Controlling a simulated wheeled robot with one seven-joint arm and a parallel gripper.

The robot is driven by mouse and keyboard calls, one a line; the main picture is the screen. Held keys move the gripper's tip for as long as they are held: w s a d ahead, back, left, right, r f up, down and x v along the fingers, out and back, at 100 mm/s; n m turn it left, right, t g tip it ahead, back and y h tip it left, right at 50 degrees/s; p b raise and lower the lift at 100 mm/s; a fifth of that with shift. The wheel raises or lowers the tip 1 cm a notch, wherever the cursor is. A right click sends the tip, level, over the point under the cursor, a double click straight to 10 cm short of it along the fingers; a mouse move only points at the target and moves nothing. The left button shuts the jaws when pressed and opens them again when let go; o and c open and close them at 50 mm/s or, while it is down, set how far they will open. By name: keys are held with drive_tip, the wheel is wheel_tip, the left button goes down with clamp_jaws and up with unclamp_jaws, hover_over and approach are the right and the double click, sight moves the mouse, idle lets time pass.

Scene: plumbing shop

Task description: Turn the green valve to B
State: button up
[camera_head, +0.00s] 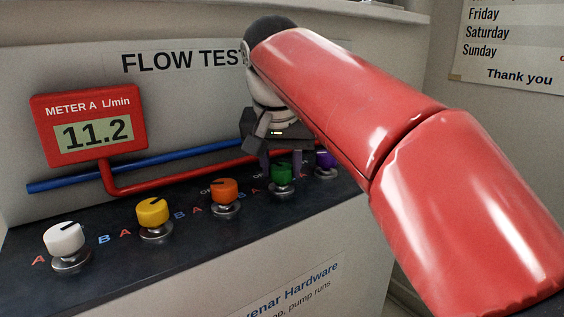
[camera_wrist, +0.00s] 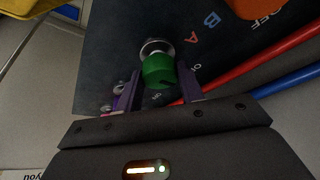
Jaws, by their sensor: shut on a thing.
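The green valve (camera_head: 281,174) is a round knob on a metal stem, second from the right in the row on the dark panel. My gripper (camera_head: 280,172) reaches down over it from behind, and my arm hides part of the area. In the wrist view the green valve (camera_wrist: 158,72) sits between my two fingers (camera_wrist: 161,88), which are shut on its sides. A dark pointer line shows on its top, but its exact direction is hard to tell. A red A (camera_wrist: 194,40) stands beside the green valve; its B label is hidden.
White (camera_head: 64,240), yellow (camera_head: 153,212) and orange (camera_head: 224,191) knobs stand to the left. A purple knob (camera_head: 324,159) stands close on the right. Red (camera_head: 150,187) and blue (camera_head: 90,175) pipes run behind. A red meter (camera_head: 91,123) reads 11.2.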

drive_tip(key=m+h, duration=0.1)
drive_tip(key=m, duration=0.2)
drive_tip(key=m+h, duration=0.1)
drive_tip(key=m, duration=0.2)
drive_tip(key=shift+w+a+g, duration=0.1)
drive_tip(key=shift+a+g, duration=0.1)
drive_tip(key=shift+g, duration=0.2)
drive_tip(key=m+g, duration=0.1)
drive_tip(key=m, duration=0.2)
drive_tip(key=m+g+h, duration=0.1)
drive_tip(key=m, duration=0.2)
drive_tip(key=shift+w+m+h, duration=0.1)
drive_tip(key=shift+m+h, duration=0.2)
drive_tip(key=o, duration=1)
